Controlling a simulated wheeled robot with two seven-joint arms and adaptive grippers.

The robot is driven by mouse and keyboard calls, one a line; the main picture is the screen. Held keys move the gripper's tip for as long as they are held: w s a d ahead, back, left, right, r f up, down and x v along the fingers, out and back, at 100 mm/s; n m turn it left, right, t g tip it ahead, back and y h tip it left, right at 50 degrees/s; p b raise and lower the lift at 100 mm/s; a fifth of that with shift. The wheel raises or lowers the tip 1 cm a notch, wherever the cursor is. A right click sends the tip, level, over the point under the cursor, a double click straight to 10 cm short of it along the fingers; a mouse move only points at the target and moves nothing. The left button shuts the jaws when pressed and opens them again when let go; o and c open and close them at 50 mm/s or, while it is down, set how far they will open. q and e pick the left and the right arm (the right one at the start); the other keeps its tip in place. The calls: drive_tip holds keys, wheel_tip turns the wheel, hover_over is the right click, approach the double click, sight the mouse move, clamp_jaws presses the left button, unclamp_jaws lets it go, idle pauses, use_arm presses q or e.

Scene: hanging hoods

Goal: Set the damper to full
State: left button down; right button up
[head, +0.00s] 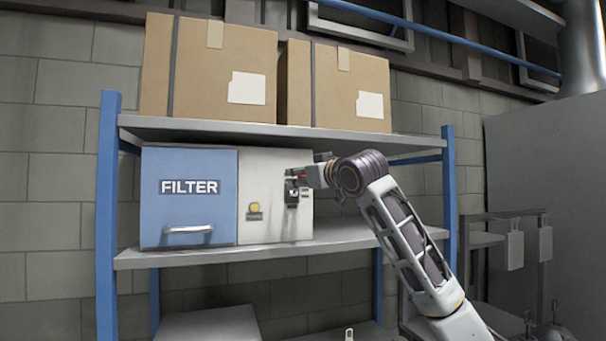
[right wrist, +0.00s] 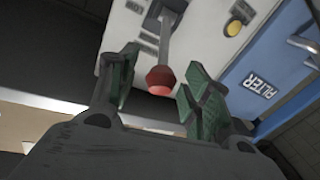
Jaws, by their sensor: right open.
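The damper lever (right wrist: 166,45) is a grey rod with a red knob (right wrist: 159,80) at its end, standing out from the white panel (head: 262,170) of the filter unit. In the right wrist view the red knob lies between the two green-padded fingers of my right gripper (right wrist: 160,84), with visible space on both sides. My right gripper (head: 303,182) is open, in front of the panel's right part in the head view, where it hides much of the lever. Small labels beside the lever are too blurred to read. My left gripper is not in view.
The filter unit has a blue door (head: 188,215) marked FILTER and a yellow button (head: 255,208). It stands on a grey shelf (head: 190,255) with blue posts. Another shelf (head: 200,129) above carries two cardboard boxes (head: 225,60). The shelf right of the unit is free.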

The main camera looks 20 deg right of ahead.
drive_tip(key=shift+w, duration=0.1)
clamp_jaws()
idle(0.4)
